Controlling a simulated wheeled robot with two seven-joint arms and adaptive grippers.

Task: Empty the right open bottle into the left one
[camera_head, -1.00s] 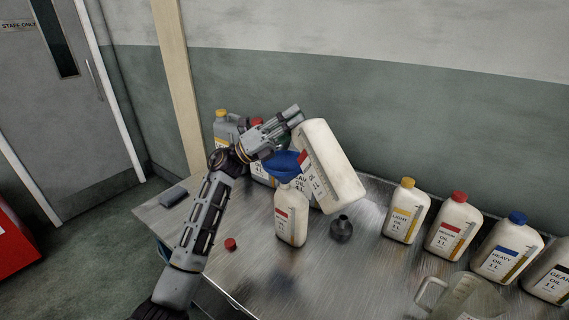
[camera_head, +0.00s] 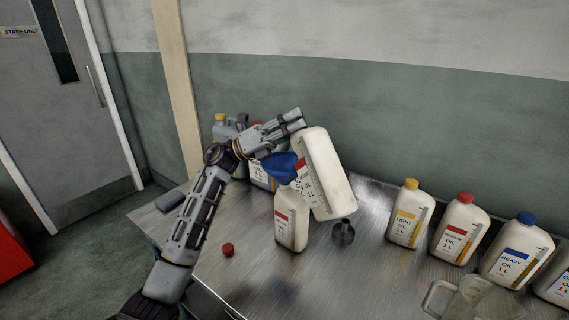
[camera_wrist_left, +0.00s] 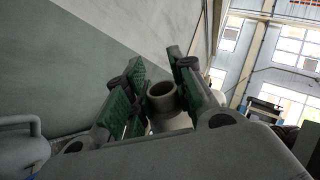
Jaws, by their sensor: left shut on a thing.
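The left bottle (camera_head: 291,222), white with a red-striped label, stands upright on the metal table. A blue funnel (camera_head: 279,168) is in its mouth and looks tipped to the left. The right bottle (camera_head: 328,180), also white with a red stripe, leans left just behind and right of it. My left gripper (camera_head: 294,122) is at its upper left, shut on its neck. In the left wrist view the open neck (camera_wrist_left: 162,97) shows between the fingers. I see no oil stream. My right gripper is not in view.
A red cap (camera_head: 228,250) and a small dark vessel (camera_head: 343,232) lie near the bottles. Capped bottles, including a yellow-capped one (camera_head: 409,215), line the right. A clear jug (camera_head: 468,300) is at the front right.

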